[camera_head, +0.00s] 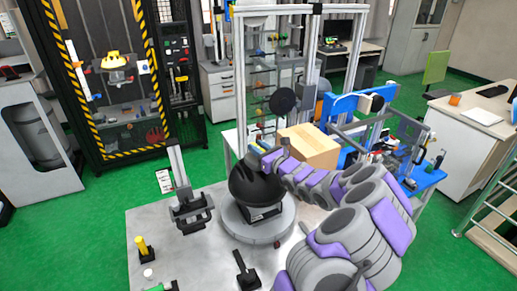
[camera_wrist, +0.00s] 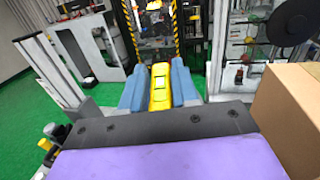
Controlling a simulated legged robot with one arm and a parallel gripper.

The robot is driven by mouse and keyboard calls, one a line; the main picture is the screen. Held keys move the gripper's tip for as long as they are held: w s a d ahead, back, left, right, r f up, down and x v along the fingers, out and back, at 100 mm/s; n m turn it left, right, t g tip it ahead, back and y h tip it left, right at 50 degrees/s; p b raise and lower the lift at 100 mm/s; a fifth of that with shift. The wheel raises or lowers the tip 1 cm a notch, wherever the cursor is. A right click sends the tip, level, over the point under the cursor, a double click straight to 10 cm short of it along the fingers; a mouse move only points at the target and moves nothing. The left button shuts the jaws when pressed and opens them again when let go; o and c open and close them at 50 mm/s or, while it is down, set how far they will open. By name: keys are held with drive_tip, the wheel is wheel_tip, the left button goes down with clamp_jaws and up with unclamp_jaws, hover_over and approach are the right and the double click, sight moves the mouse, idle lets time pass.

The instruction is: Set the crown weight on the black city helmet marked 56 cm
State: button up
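A black helmet (camera_head: 254,187) sits on a round grey stand (camera_head: 230,222) on the metal table; no size mark is legible. My gripper (camera_head: 257,152) is at the upper edge of the helmet in the head view; I cannot tell whether it touches. In the wrist view my gripper (camera_wrist: 160,88) has its two blue fingers on either side of a yellow block (camera_wrist: 160,96), which looks held and may be the crown weight. The block's underside is hidden. The helmet does not show clearly in the wrist view.
A cardboard box (camera_head: 312,147) stands close behind my arm, at right in the wrist view (camera_wrist: 290,110). A grey upright fixture (camera_head: 188,190) stands left of the helmet. A yellow post (camera_head: 142,248) and a black bracket (camera_head: 246,272) are nearer the table's front.

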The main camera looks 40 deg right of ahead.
drive_tip(key=o, duration=0.5)
drive_tip(key=shift+s, duration=0.1)
drive_tip(key=s+p, duration=0.3)
drive_tip(key=s, duration=1.4)
drive_tip(key=shift+f, duration=0.2)
